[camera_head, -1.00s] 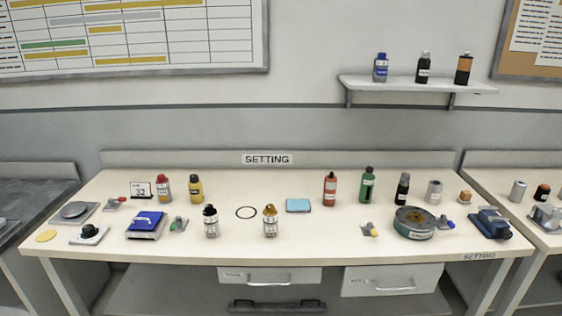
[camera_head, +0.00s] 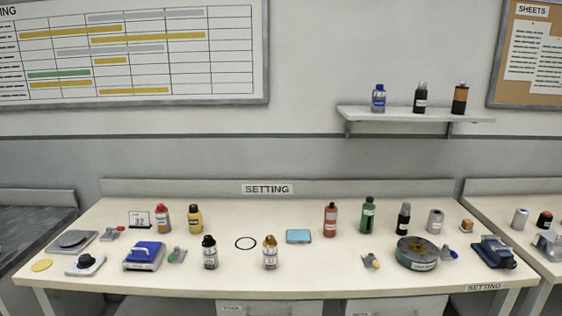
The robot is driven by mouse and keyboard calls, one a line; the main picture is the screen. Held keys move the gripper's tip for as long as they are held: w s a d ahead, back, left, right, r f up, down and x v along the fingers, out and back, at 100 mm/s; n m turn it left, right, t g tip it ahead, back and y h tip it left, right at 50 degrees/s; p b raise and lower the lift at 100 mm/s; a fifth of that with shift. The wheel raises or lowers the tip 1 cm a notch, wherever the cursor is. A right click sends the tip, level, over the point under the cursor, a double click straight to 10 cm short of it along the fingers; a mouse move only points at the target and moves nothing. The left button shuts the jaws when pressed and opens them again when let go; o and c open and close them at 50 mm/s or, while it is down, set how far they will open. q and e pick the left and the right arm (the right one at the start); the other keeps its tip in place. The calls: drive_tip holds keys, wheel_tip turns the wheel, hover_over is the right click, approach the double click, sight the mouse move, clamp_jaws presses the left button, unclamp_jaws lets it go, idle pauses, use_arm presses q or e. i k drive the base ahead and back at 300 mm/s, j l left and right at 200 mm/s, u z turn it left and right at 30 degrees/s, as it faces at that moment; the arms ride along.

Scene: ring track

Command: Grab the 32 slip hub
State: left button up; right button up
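Neither of my grippers is in view. On the setting table (camera_head: 330,277), a small card (camera_head: 139,220) reading 32 stands at the back left. I cannot tell which thing is the 32 slip hub. Two small upright clear-bodied pieces stand at the front middle: one with a black top (camera_head: 209,253) and one with a gold top (camera_head: 270,253). Both bear white labels too small to read surely.
Red-capped (camera_head: 162,218), yellow (camera_head: 195,219), red (camera_head: 330,219) and green (camera_head: 368,214) bottles stand along the back. A blue-topped block (camera_head: 144,255) is at left, a round dark tin (camera_head: 417,253) and blue device (camera_head: 493,252) at right. A wall shelf (camera_head: 416,114) holds bottles.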

sight(269, 255)
drive_tip(key=i+l+u, duration=0.2)
drive_tip(key=i+l, duration=0.2)
drive_tip(key=l, duration=0.2)
drive_tip(key=i+l+u, duration=0.25)
drive_tip(key=l, duration=0.4)
drive_tip(key=i+l+u, duration=0.1)
drive_tip(key=i+l, duration=0.2)
drive_tip(key=i+l+u, duration=0.1)
drive_tip(key=l, duration=0.3)
